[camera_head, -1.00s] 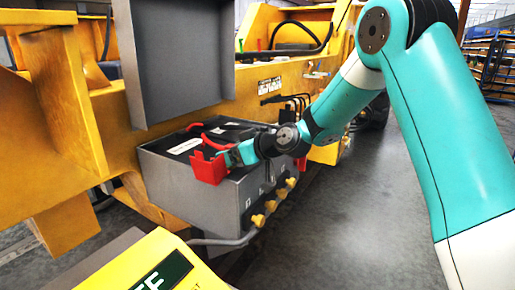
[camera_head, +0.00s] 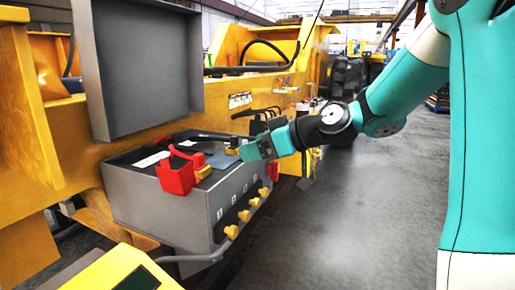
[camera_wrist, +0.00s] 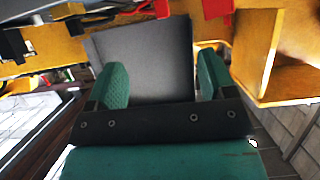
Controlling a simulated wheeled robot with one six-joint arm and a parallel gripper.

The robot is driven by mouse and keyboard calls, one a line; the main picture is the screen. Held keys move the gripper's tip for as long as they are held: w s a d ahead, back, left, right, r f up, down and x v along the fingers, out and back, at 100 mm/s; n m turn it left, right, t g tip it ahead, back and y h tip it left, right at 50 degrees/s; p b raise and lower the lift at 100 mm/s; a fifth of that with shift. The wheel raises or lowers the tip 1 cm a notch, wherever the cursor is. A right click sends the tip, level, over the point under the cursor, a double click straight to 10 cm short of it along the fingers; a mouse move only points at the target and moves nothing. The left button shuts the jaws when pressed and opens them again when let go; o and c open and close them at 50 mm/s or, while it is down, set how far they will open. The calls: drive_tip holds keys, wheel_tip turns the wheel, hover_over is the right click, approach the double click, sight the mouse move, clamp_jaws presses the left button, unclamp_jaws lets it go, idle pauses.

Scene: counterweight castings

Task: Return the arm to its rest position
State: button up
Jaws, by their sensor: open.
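My gripper (camera_head: 241,153) is at the end of the teal arm, over the front right part of an open grey box on the yellow machine. In the wrist view my gripper (camera_wrist: 163,85) shows two teal fingers spread wide with nothing between them. Beyond the fingers lies a grey panel (camera_wrist: 145,50), which looks like the raised lid. In the head view a red part (camera_head: 176,175) sits on the box's top left of my gripper, apart from it.
The grey box (camera_head: 190,210) has several yellow knobs on its front. Its lid (camera_head: 140,70) stands raised behind it. A yellow frame (camera_head: 25,110) rises at the left. A yellow unit (camera_head: 125,270) is at the lower left. Grey floor (camera_head: 370,200) is open to the right.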

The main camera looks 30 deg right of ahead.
idle(0.4)
drive_tip(key=s+a+f+g, duration=0.2)
drive_tip(key=s+a+g, duration=0.3)
drive_tip(key=a, duration=0.4)
drive_tip(key=s+a+f+g+h, duration=0.2)
drive_tip(key=s+g, duration=0.1)
drive_tip(key=s, duration=0.7)
drive_tip(key=s+a+f+g+h, duration=0.1)
drive_tip(key=s+a+f+g, duration=0.2)
drive_tip(key=s, duration=0.8)
drive_tip(key=shift+a+h, duration=0.15)
drive_tip(key=shift+h, duration=0.25)
